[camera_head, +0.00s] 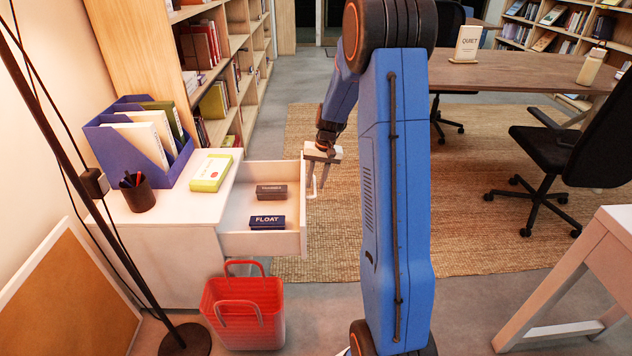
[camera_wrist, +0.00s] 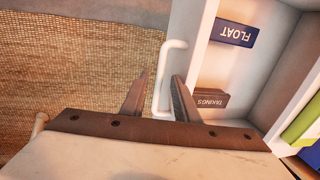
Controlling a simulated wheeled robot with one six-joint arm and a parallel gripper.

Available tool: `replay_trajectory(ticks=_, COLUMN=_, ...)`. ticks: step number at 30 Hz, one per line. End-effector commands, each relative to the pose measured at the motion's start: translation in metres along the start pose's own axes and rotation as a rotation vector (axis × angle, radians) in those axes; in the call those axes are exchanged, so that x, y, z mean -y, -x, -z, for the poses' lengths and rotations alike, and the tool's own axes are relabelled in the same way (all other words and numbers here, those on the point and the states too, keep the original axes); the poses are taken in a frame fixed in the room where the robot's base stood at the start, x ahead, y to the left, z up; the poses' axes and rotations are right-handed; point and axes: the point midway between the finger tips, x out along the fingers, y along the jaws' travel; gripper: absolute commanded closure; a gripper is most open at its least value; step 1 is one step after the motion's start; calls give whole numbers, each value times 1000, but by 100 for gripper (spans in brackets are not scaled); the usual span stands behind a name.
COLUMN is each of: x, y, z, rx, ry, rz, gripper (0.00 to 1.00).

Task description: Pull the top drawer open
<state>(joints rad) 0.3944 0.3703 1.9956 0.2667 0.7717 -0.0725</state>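The white top drawer (camera_head: 302,208) is pulled well out of the white cabinet (camera_head: 165,250); I can see into it. Inside lie a dark blue box marked FLOAT (camera_head: 267,222) and a brown box marked TAKINGS (camera_head: 271,191). The wrist view also shows the drawer's front (camera_wrist: 197,45) and its white bar handle (camera_wrist: 165,70). My gripper (camera_head: 317,190) is at the drawer's front. In the wrist view its two fingers (camera_wrist: 161,88) are apart, one on each side of the handle, with gaps showing. The handle is small and partly hidden in the head view.
A red basket (camera_head: 243,312) stands on the floor below the drawer. A blue file holder (camera_head: 137,140), a pen cup (camera_head: 138,192) and a yellow-green box (camera_head: 211,172) stand on the cabinet. A floor lamp's base (camera_head: 185,341) is at front left. The rug (camera_head: 460,225) right of the drawer is clear nearby.

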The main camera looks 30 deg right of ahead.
Motion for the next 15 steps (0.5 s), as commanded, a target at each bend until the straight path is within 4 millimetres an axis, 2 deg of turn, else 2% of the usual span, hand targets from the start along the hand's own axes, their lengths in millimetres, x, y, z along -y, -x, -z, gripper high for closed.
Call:
replay_trajectory(ticks=5, x=0, y=6, z=1, rx=-2, ry=0, rz=0, gripper=72)
replay_trajectory(ticks=8, x=0, y=17, z=1, rx=-3, ry=0, rz=0, gripper=72)
replay_trajectory(ticks=15, x=0, y=62, z=1, rx=-5, ry=-1, rz=0, gripper=72)
